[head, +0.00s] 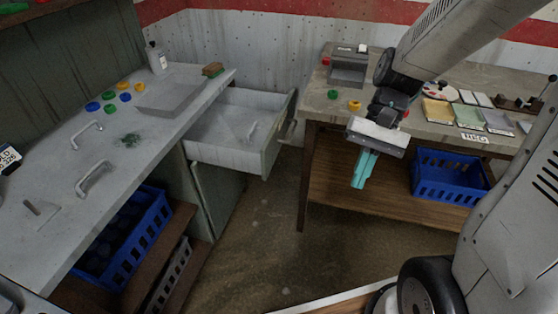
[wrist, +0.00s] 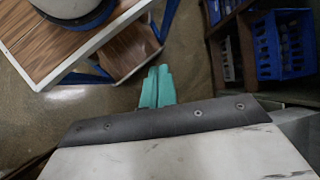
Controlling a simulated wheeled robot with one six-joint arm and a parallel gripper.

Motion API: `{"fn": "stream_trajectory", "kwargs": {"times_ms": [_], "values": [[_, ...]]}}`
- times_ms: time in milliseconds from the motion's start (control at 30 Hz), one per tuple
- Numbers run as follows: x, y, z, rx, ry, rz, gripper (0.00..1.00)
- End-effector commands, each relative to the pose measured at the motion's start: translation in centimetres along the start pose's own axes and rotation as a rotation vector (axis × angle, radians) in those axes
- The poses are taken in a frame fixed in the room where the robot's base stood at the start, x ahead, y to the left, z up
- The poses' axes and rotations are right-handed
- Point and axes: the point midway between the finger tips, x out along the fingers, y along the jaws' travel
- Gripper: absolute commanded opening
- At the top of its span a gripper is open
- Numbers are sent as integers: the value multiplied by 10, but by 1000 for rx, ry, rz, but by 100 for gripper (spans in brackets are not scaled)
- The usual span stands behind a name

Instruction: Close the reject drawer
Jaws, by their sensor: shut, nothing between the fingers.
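The reject drawer (head: 222,158) stands pulled out from the right end of the left workbench in the head view. Its inside is pale grey and holds a small light-coloured piece, too small to name. Its front panel (head: 279,135) faces right, with a handle on the outer side. My gripper (head: 361,184) hangs with teal fingers pointing down, to the right of the drawer front and clear of it. In the wrist view the teal fingers (wrist: 156,75) lie side by side, shut and empty. The drawer is not clearly visible in the wrist view.
The left workbench (head: 60,215) carries coloured caps, a bottle and two handles. The right bench (head: 312,108) stands behind my gripper, with a blue crate (head: 447,180) on its lower shelf. Blue crates also sit under the left bench. Bare floor (head: 245,245) lies between the benches.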

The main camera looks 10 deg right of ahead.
Motion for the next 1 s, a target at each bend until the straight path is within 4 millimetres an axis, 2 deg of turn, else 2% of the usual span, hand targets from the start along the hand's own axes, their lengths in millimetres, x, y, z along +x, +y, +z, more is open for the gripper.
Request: {"fn": "stream_trajectory", "kwargs": {"times_ms": [267,467,800,933,1000], "values": [[35,-20,-69,245,-256,-285,0],[62,-30,-128,440,-412,-519,0],[110,-30,-248,792,-599,-978,0],[116,-28,-292,891,-617,-1152,0],[107,-30,-310,912,-605,-1233,0]]}}
